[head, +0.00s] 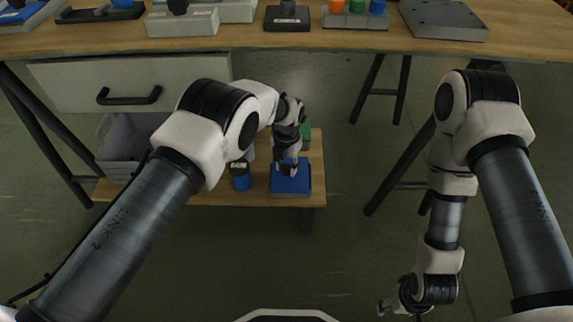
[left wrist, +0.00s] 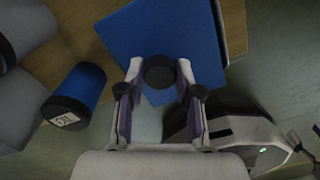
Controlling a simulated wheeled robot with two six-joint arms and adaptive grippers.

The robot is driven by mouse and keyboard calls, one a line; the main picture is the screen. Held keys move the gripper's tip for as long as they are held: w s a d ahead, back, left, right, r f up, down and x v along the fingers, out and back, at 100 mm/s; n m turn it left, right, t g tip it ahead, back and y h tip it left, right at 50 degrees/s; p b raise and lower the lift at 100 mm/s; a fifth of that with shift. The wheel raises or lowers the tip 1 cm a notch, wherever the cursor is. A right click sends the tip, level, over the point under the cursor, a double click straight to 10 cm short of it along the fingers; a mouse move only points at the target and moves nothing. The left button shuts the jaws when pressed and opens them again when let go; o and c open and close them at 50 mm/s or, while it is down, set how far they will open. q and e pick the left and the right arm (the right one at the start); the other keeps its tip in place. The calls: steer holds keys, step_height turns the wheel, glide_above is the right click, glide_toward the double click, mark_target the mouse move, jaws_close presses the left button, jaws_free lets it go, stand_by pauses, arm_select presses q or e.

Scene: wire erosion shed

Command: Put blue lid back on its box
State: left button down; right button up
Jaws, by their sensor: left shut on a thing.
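The blue lid (head: 290,182) is a flat square with a black knob, over the low wooden shelf. It fills the top of the left wrist view (left wrist: 130,35). My left gripper (head: 286,168) is above the lid, its fingers closed around the black knob (left wrist: 160,72). A grey edge, apparently the box (head: 290,194), shows below the lid in the head view. The lid covers most of the box, and I cannot tell whether it rests on it. My right gripper (head: 391,307) hangs low at the right, away from the lid; its finger opening is unclear.
A blue canister with a black end (head: 240,180) stands left of the lid. A grey bin (head: 125,145) is farther left on the shelf (head: 210,198). A green thing (head: 306,132) is behind my left gripper. The workbench (head: 345,43) with several items is above and behind.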

arm_select(q)
steer(key=c, duration=0.7)
jaws_free()
steer(key=o, duration=0.5)
steer(key=shift+c, duration=0.2)
step_height(320, 180, up, 7)
steer(key=p, duration=0.7)
